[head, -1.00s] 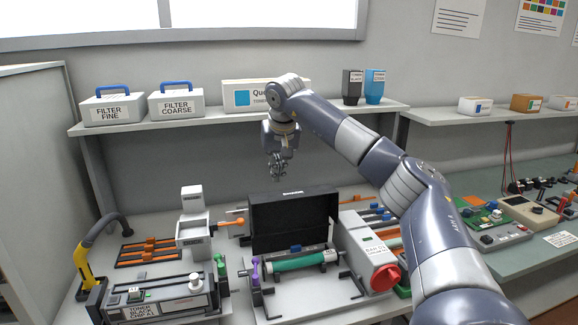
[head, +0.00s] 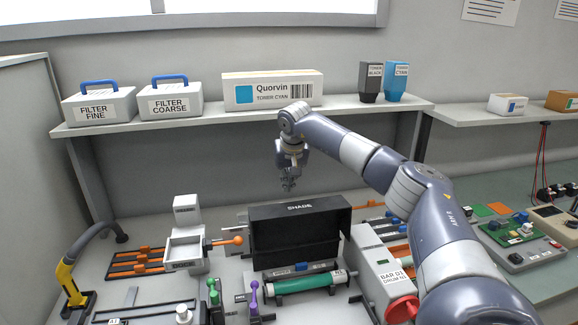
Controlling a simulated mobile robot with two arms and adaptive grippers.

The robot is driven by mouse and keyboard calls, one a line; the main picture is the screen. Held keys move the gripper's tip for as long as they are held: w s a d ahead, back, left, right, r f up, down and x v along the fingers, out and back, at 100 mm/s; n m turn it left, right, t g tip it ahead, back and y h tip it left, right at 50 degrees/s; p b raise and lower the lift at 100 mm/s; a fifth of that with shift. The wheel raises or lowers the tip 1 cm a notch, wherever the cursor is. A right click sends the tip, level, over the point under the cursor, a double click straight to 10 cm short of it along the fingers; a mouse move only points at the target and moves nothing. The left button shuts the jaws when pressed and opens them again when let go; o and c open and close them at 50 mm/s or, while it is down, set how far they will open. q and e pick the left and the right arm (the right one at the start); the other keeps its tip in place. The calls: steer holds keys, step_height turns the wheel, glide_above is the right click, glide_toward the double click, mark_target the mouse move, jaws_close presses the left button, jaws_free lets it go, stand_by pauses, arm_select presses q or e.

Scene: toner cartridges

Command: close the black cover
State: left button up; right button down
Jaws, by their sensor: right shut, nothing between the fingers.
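The black cover (head: 299,236), marked SHADE on its top edge, stands open and upright behind the green drum (head: 300,284) on the bench. My right gripper (head: 288,186) is shut and empty. It hangs fingers down above the cover's top edge, with a small gap that I cannot judge exactly. My left gripper is not in view.
A grey unit with a red knob (head: 401,309) stands right of the cover. A white box with an orange handle (head: 186,247) is on its left. Purple (head: 254,296) and green levers stand in front. A shelf (head: 225,115) with boxes runs behind.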

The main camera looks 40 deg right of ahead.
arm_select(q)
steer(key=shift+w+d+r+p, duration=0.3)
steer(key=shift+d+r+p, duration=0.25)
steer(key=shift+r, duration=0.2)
arm_select(e)
steer(key=s, duration=0.1)
steer(key=s+a, duration=0.2)
steer(key=shift+s+f, duration=0.15)
steer(key=shift+f, duration=0.25)
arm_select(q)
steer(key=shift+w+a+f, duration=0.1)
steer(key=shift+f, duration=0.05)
arm_select(e)
steer(key=shift+f, duration=0.1)
